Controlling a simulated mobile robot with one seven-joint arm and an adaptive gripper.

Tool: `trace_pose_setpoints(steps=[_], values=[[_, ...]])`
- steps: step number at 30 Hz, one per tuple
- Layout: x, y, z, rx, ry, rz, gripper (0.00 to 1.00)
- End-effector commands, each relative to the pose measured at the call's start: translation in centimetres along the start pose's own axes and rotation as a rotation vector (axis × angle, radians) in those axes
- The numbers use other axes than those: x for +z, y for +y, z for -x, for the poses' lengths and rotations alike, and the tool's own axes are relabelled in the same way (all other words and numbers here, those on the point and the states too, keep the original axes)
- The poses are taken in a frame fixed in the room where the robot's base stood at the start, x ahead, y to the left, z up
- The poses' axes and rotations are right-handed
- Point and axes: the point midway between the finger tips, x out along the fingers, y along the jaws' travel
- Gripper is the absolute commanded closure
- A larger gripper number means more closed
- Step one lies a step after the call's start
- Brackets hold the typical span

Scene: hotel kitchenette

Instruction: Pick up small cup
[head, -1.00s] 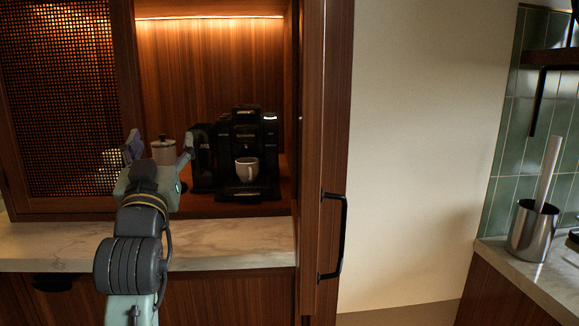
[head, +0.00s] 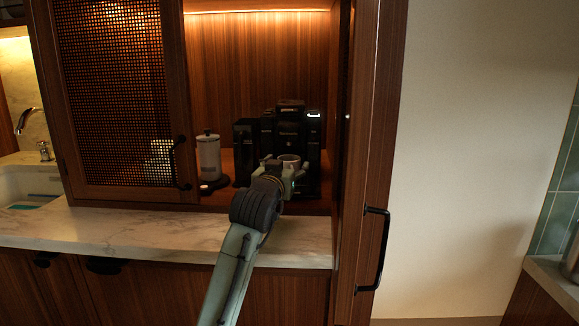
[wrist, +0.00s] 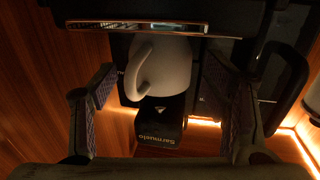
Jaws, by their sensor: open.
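The small white cup (head: 289,161) stands at the black coffee machine (head: 291,122) in the lit cabinet niche. In the head view my gripper (head: 282,172) is in front of the machine and hides the cup's lower part. In the wrist view the cup (wrist: 163,68) appears upside down, with its handle to the left. My gripper (wrist: 165,115) is open there, with one finger on each side of the cup's position. The fingers look apart from the cup, and nothing is held.
A white-and-glass canister (head: 208,157) stands left of the machine. The mesh door (head: 116,90) is on the left, and an open wooden door (head: 372,150) with a black handle is close on the right. The marble counter (head: 150,232) in front is clear.

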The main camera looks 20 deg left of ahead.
Motion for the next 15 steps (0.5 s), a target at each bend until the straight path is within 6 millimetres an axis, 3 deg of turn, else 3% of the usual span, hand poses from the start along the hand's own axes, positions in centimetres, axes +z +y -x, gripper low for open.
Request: trace_pose_setpoints(steps=[6, 13, 15], values=[[0.0, -0.1, -2.4, -0.001, 0.001, 0.000, 0.31], [0.1, -0.1, -2.6, -0.001, 0.002, 0.000, 0.31], [0.1, -0.1, -2.6, -0.001, 0.002, 0.000, 0.35]])
